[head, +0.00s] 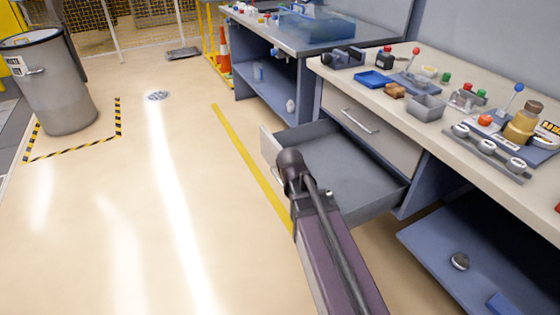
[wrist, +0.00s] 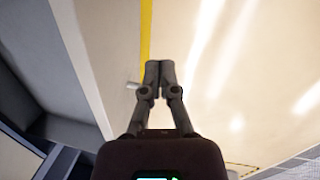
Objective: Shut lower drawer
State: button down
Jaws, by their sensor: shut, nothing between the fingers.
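The lower drawer (head: 365,175) of the near workbench is pulled well out and looks empty. Its pale front panel (head: 267,150) faces left in the head view, partly hidden by my arm. In the wrist view the drawer's grey interior (wrist: 42,75) lies at left, with the pale front panel (wrist: 92,45) beside it and a small handle (wrist: 132,86) on its outer side. My gripper (wrist: 158,70) is shut and empty, just right of the handle, outside the drawer. I cannot tell whether it touches. In the head view my wrist hides the fingers.
The upper drawer (head: 370,130) above is closed. The benchtop (head: 450,75) holds trays, a vise and fittings. A lower shelf (head: 450,250) is at right. A grey bin (head: 55,90) stands far left. The floor (head: 150,210) left of the drawer is clear.

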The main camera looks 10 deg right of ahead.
jog(key=w+a+r+n+t+h+p, duration=0.1)
jog(key=w+a+r+n+h, duration=0.2)
jog(key=w+a+n, duration=0.3)
jog(key=w+a+r+n+t+h+p, duration=0.1)
jog(key=w+a+r+n+h, duration=0.2)
jog(key=w+a+n, duration=0.3)
jog(key=w+r+n, duration=0.1)
jog(key=w+n, duration=0.3)
jog(key=w, duration=0.1)
jog(key=shift+w+a+t, duration=0.35)
jog(key=shift+a+t, duration=0.05)
jog(key=b+x, duration=0.2)
jog(key=x, duration=0.2)
jog(key=d+r+b+x, duration=0.1)
jog(key=b+x, duration=0.1)
jog(key=x, duration=0.2)
jog(key=b+x, duration=0.3)
jog(key=x, duration=0.1)
jog(key=shift+w+d+r, duration=0.15)
jog(key=shift+d+r, duration=0.2)
jog(key=shift+r, duration=0.05)
jog(key=shift+w+d, duration=0.2)
jog(key=shift+d, duration=0.35)
